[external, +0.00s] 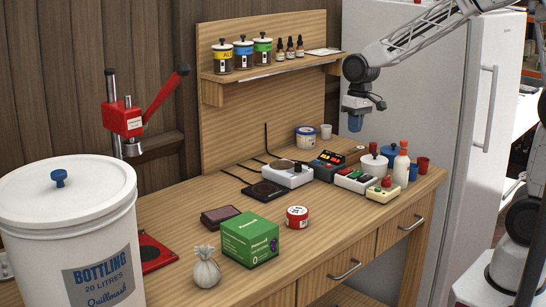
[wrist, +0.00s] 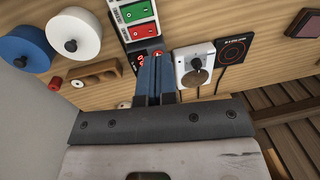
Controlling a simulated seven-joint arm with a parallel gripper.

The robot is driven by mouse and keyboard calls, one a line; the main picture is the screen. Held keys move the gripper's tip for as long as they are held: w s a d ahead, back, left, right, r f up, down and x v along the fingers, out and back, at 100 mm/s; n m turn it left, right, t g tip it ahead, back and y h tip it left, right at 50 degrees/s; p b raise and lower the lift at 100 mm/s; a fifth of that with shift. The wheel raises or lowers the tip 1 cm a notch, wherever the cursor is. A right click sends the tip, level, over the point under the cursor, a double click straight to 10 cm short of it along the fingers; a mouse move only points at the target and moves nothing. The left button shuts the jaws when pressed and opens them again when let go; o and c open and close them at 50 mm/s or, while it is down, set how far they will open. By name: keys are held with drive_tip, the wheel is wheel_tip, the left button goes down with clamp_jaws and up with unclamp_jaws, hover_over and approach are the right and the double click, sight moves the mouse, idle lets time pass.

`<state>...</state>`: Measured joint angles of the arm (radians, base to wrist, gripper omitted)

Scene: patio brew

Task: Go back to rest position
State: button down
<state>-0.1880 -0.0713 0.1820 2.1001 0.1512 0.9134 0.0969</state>
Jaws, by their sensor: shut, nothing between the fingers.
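My gripper (external: 356,121) hangs above the back right part of the wooden bench, in front of the white fridge. It points down and holds nothing. In the wrist view my gripper (wrist: 154,58) shows two blue fingers close together, shut, over the control boxes. The fingers hide part of the bench and of a dark box with red buttons behind them.
Below stand a button panel (external: 357,180), a white hotplate (external: 288,174) and a white pot (external: 373,166). A green box (external: 250,238), red tin (external: 297,217) and white bucket (external: 70,230) stand further left. A shelf (external: 270,67) holds jars. The fridge (external: 410,90) is close behind.

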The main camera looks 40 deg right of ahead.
drive_tip(key=s+d+r+t, duration=0.1)
drive_tip(key=s+d, duration=0.3)
drive_tip(key=s, duration=0.5)
drive_tip(key=s+d+r+h, duration=0.1)
drive_tip(key=s+d, duration=0.4)
drive_tip(key=s, duration=0.5)
drive_tip(key=s+d+r+t, duration=0.1)
drive_tip(key=s+d+r, duration=0.2)
drive_tip(key=s, duration=0.6)
drive_tip(key=shift+s+d+r+t+h, duration=0.3)
drive_tip(key=shift+d+r, duration=0.05)
drive_tip(key=shift+d, duration=0.45)
idle(0.6)
